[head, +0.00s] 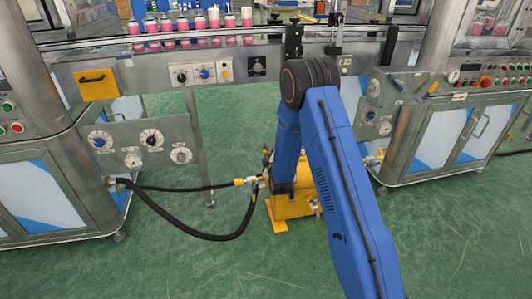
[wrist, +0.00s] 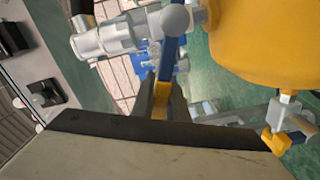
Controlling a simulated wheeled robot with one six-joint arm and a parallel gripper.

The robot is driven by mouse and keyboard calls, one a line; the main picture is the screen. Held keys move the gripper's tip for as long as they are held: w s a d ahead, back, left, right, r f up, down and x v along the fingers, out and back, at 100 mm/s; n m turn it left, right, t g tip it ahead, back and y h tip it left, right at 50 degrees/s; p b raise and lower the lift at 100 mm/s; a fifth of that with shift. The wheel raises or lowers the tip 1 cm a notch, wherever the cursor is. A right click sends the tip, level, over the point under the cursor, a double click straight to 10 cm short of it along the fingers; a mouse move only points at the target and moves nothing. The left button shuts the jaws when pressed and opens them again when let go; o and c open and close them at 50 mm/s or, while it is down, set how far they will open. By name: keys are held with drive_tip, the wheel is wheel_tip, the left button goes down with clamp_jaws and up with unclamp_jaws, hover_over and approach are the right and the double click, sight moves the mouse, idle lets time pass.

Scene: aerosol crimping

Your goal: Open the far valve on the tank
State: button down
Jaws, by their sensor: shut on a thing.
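The yellow tank (head: 290,207) stands on the green floor, partly hidden behind my blue arm. In the wrist view the tank (wrist: 262,38) fills the upper right. A silver valve fitting (wrist: 108,38) shows at the upper left, with a blue lever (wrist: 171,52) beside it. My gripper (wrist: 160,98) is shut on the blue lever, whose near end lies between the dark fingers. A second small valve with a yellow handle (wrist: 276,141) hangs below the tank at the right.
A conveyor with pink-filled cans (head: 183,26) crosses the back. A right cabinet (head: 445,140) flanks the tank. The green floor in front is clear.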

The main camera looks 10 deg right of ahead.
drive_tip(key=shift+d+r+m, duration=0.45)
drive_tip(key=shift+r+m, duration=0.15)
drive_tip(key=shift+m, duration=0.4)
drive_tip(key=shift+d+r+m, duration=0.4)
drive_tip(key=shift+r+m, duration=0.15)
drive_tip(key=shift+m, duration=0.45)
drive_tip(key=shift+d+r+m, duration=0.45)
drive_tip(key=shift+r+m, duration=0.15)
drive_tip(key=shift+m, duration=0.4)
drive_tip(key=c, duration=1.7)
unclamp_jaws()
drive_tip(key=shift+c, duration=0.2)
